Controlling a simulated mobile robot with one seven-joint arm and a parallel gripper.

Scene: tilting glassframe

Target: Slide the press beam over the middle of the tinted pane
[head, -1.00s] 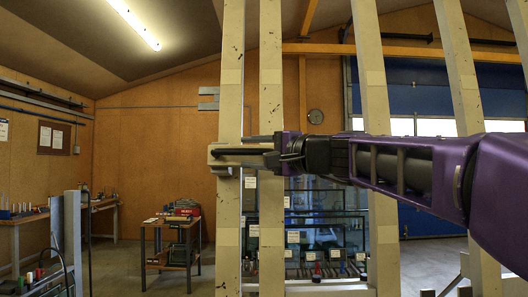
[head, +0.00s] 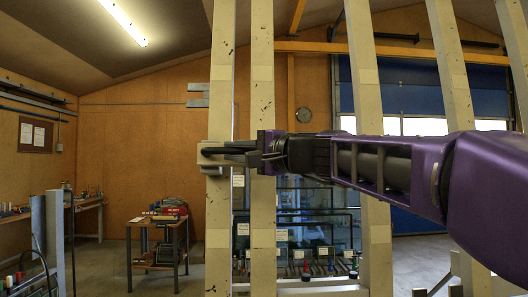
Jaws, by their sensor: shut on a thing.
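Several pale upright beams cross the view; I take the leftmost one (head: 219,90) for the press beam, but cannot be sure. A pale block (head: 212,165) sits on it at mid height. My gripper (head: 228,151) reaches in from the right, across the second beam (head: 262,90), and its dark fingers are shut at the block. The exact hold is partly hidden by the gripper. Glass panes (head: 318,228) show low between the beams; I cannot tell which is the tinted pane.
A small wooden cart (head: 157,245) with tools stands on the floor at the left. A workbench (head: 88,205) is along the left wall. More uprights (head: 362,60) stand to the right, behind my arm. The floor between cart and beams looks clear.

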